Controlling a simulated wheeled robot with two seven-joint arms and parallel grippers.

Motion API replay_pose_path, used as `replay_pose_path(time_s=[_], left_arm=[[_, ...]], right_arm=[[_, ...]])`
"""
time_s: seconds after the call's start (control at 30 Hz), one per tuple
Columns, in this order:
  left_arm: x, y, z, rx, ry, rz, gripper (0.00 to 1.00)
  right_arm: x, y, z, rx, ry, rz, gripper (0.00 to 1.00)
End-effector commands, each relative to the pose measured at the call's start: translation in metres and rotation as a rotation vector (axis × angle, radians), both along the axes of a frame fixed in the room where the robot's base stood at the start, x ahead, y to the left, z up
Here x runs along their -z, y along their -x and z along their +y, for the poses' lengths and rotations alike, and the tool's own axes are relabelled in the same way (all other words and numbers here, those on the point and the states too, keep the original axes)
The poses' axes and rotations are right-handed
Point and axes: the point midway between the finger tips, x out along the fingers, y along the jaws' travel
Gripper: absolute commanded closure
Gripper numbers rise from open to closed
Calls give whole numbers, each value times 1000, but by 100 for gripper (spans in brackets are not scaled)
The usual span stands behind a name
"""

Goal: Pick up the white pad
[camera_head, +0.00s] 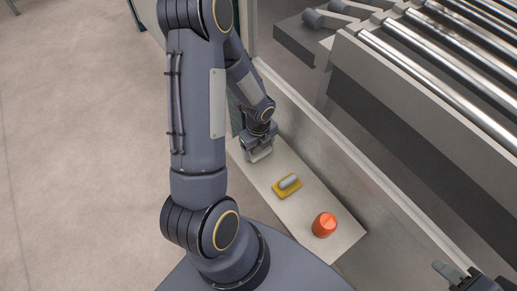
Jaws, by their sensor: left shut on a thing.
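My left gripper (257,146) is at the far end of a narrow pale shelf (309,189), reaching down to it. It is shut on a small pale piece, which looks like the white pad (260,154). The gripper hides much of the pad, and I cannot tell whether the pad touches the shelf. What looks like my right gripper (458,273) shows only in part at the lower right corner, away from the shelf. I cannot tell whether its fingers are open.
A yellow pad with a grey handle (287,186) lies mid-shelf. An orange-red round-topped object (324,225) stands nearer. A grey upright panel (350,170) runs along the shelf's right side. Metal rollers (440,76) lie beyond it. Open floor (80,150) is at left.

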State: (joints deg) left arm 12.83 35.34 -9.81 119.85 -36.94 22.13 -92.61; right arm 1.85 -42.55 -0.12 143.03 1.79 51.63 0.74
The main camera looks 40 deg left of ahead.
Motion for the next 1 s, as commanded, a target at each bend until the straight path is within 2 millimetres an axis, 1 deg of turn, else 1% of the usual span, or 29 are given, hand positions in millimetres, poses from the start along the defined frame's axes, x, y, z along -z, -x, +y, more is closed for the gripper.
replay_pose_path(time_s=[0.23, 0.37, 0.47, 0.57, 0.67, 0.83, 0.9, 1.0], left_arm=[[0, 0, 0, 0, 0, 0, 46], [-5, 0, 0, -1, 0, -1, 46], [-15, -1, 0, -1, 1, -3, 46], [-32, -1, 0, -1, -1, -5, 46], [-53, 15, 0, -1, -1, -5, 46], [-95, 50, -1, -3, -1, -7, 46], [-101, 69, -2, -3, 0, -2, 46], [-112, 93, -3, -3, 0, -2, 46]], right_arm=[[0, 0, 0, 0, 0, 0, 64], [-2, 0, 0, 0, 0, 0, 64], [-4, 0, 0, 0, 0, 0, 64], [-9, 0, 0, 0, 0, 0, 64], [-12, 0, 0, 0, 0, 0, 64], [-22, 0, 0, 0, 0, 0, 64], [-22, 0, 0, 0, 0, 0, 64], [-25, 0, 0, 0, 0, 0, 64]])
